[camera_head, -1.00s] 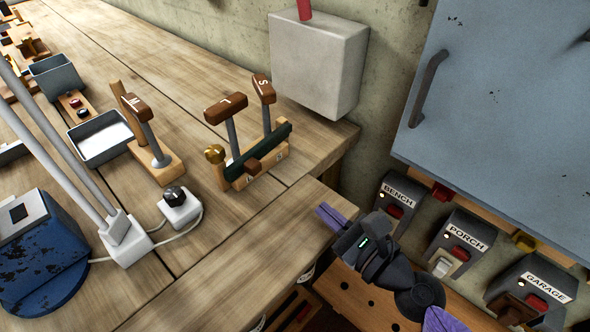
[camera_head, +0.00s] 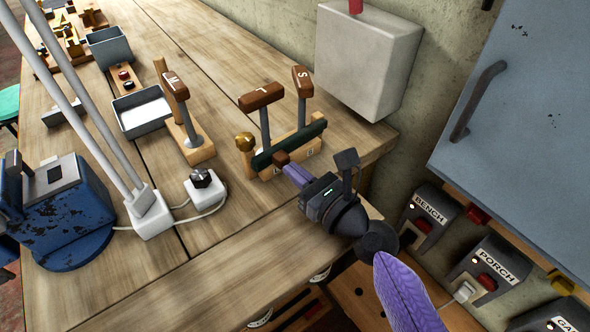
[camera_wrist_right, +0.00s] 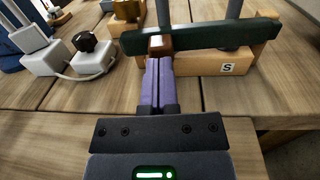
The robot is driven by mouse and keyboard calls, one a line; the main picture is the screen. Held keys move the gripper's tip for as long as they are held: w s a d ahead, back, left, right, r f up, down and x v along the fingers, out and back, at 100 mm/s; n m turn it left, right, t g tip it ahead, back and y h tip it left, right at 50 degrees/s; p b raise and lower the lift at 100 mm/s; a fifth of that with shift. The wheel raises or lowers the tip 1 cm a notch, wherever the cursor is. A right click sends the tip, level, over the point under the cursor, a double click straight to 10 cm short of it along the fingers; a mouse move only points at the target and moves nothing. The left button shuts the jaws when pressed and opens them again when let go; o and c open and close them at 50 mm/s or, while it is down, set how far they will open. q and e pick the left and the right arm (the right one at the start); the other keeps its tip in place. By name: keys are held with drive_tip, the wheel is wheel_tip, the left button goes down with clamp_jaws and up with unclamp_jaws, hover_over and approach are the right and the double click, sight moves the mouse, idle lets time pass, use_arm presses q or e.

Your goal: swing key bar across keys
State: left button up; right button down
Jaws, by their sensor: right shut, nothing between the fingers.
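The key bar (camera_head: 300,142) is a dark green bar lying along a wooden block (camera_head: 290,158), in front of two upright levers with brown heads, T (camera_head: 261,96) and S (camera_head: 302,80). A brown knob (camera_head: 281,158) sticks out from the bar's front. A brass knob (camera_head: 244,142) sits at the bar's left end. My right gripper (camera_head: 288,168) is shut and empty, its purple fingertips at the brown knob. In the right wrist view the closed fingertips (camera_wrist_right: 158,65) lie just in front of the brown knob (camera_wrist_right: 161,45); I cannot tell if they touch. My left gripper is not in view.
An M lever (camera_head: 181,101) on its own wooden base stands left of the key block. A white knob box (camera_head: 203,186) with a cable is nearer. A grey wall box (camera_head: 366,62) is behind. Labelled switches (camera_head: 433,213) line the right wall.

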drive_tip(key=shift+w+a, duration=0.15)
drive_tip(key=shift+w+a+r+m+t+h+p, duration=0.3)
drive_tip(key=shift+w+a+m+t+h+p, duration=0.15)
drive_tip(key=shift+p, duration=0.3)
drive_tip(key=shift+a+h, duration=0.25)
drive_tip(key=shift+f+m+t, duration=0.1)
drive_tip(key=shift+m+t, duration=0.15)
